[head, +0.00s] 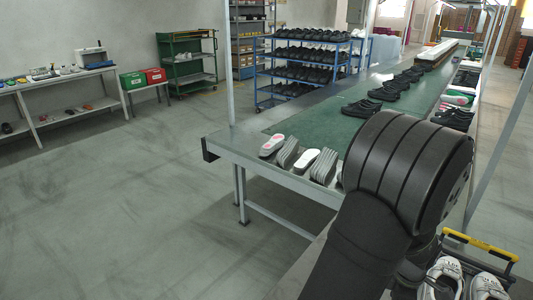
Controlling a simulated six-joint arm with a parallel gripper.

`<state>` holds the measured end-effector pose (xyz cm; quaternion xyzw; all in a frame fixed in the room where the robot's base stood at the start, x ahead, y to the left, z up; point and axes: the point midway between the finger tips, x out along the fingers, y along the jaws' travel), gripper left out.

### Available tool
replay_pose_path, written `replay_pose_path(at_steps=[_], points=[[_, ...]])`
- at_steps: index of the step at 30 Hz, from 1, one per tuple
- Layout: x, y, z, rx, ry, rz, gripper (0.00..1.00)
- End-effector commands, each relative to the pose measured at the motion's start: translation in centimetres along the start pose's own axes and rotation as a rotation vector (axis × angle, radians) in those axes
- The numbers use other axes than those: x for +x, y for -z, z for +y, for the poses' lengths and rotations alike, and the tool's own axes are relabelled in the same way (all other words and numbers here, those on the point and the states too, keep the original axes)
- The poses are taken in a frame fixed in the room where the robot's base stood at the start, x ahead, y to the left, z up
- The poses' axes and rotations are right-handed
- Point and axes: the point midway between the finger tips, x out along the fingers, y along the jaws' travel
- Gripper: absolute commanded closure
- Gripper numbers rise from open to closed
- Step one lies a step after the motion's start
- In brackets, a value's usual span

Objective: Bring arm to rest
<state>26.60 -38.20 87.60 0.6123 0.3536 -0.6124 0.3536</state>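My black arm (375,220) rises from the bottom of the head view, with a large rounded joint at its top right. It stands in front of the near end of the long line table (236,144) and hides part of it. My gripper does not show in this view, so its state and anything in it are hidden.
Soles (290,153) lie along the table's near edge, and black shoes (362,107) on its green top. A crate with a yellow handle (480,244) holds white shoes (445,275) at bottom right. A blue rack (268,75) stands behind. The left floor is clear.

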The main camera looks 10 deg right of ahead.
Motion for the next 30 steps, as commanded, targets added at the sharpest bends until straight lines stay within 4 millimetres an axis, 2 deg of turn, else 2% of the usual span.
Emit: replay_pose_path(at_steps=[14, 18, 30], points=[[-9.4, 0.0, 0.0, 0.0, -0.004, -0.002, 0.43], [-6.1, 0.1, -0.1, 0.0, 0.006, 0.003, 0.43], [1.4, 0.0, -0.1, 0.0, 0.004, 0.002, 0.43]])
